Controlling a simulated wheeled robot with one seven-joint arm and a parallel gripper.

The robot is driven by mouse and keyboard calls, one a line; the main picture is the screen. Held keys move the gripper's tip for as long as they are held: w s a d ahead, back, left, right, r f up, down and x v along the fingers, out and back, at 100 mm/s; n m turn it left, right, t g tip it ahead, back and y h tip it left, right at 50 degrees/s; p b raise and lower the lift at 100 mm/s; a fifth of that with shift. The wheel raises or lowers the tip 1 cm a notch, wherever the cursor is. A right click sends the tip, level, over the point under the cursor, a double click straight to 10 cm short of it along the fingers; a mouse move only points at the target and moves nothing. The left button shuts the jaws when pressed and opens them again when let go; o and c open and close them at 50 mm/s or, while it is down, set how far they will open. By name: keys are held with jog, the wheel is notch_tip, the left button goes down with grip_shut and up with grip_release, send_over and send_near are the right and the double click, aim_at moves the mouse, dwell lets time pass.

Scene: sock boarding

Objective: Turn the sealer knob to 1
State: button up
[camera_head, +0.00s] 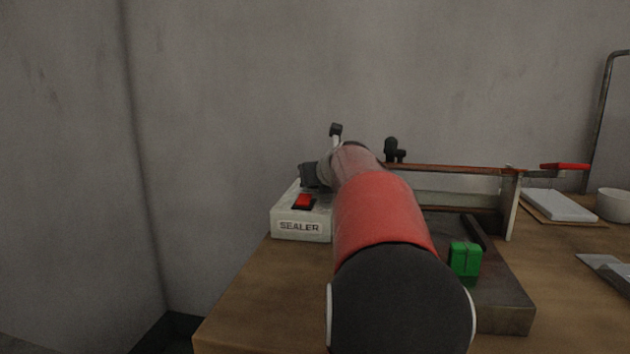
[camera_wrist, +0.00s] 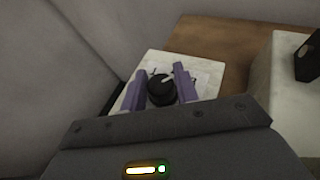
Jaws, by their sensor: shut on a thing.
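The sealer box (camera_head: 301,227) is a pale block with a red rocker switch (camera_head: 303,201) and a "SEALER" label, at the left end of the table. The black knob (camera_wrist: 161,89) with a light pointer mark is on a pale panel (camera_wrist: 206,75) in the wrist view. My gripper (camera_wrist: 160,83) has its two purple fingers on either side of the knob and is shut on it. In the head view my arm hides the knob and most of my gripper. The panel's dial numbers are too small and blurred to read.
A long sealing bar (camera_head: 440,168) with a red handle (camera_head: 565,166) runs right behind my arm. A green block (camera_head: 465,259) sits on the dark base. A white pad (camera_head: 558,204) and a white cup (camera_head: 614,204) stand at right. A grey wall is close behind.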

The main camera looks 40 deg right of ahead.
jog(key=o, duration=1)
jog(key=shift+c, duration=0.2)
notch_tip(320, 180, up, 20)
jog(key=p, duration=0.4)
jog(key=shift+f, duration=0.1)
